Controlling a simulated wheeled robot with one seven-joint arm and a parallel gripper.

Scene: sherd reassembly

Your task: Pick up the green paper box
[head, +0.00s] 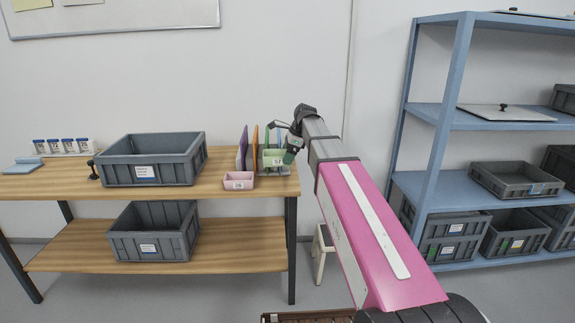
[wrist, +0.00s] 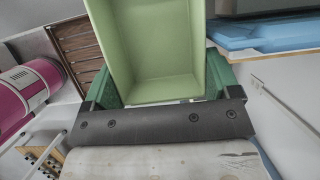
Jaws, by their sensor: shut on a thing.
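The green paper box (head: 273,158) is a light green open-topped box with a small white label, at the right end of the wooden table in the head view. My gripper (head: 291,154) is at its right side. In the wrist view the box (wrist: 160,50) fills the upper middle, its empty inside facing the camera. My gripper (wrist: 165,92) is shut on it, with a dark green finger on either side. In the head view I cannot tell whether the box's underside touches anything beneath it.
A pink box (head: 239,181) stands at the table's front edge, left of the green box. Upright coloured boards (head: 243,148) stand close behind. A grey crate (head: 152,160) stands further left on the table. A blue shelf (head: 437,150) with crates is on the right.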

